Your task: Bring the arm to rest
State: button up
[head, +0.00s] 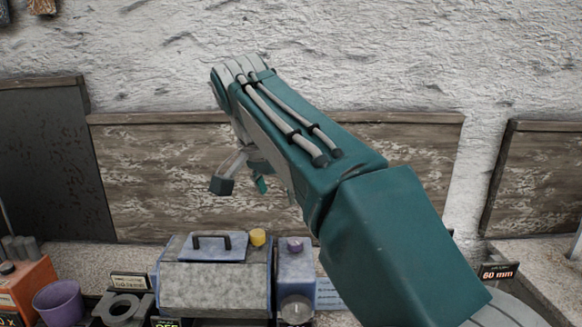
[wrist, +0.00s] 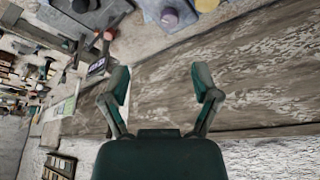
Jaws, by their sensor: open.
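My arm, teal with grey hoses, reaches up and to the left across the head view, in front of the wall. My gripper (head: 240,185) hangs below its far end, partly hidden by the arm. In the wrist view my gripper (wrist: 161,85) shows two teal-tipped fingers spread wide apart. Nothing is between them but the wooden panel (wrist: 250,80) in the background. My gripper is open and empty, apart from the things on the bench.
A grey box with a black handle (head: 212,270) stands on the bench below my gripper. A yellow knob (head: 258,237) and a purple knob (head: 295,245) are beside it. A purple cup (head: 60,303) and an orange box (head: 24,288) are at lower left. A "60 mm" sign (head: 497,271) stands at right.

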jog(key=s+d+f+n+y, duration=0.1)
jog(key=s+d+f+n, duration=0.15)
jog(key=s+d, duration=0.35)
jog(key=s+d+f+n+y, duration=0.1)
jog(key=s+d+f, duration=0.3)
jog(key=d, duration=0.4)
jog(key=s+d+f+n+t, duration=0.2)
jog(key=s+d+f, duration=0.4)
jog(key=s+f, duration=0.6)
jog(key=shift+d+f+n, duration=0.15)
jog(key=shift+f+n, duration=0.2)
jog(key=shift+f, duration=0.45)
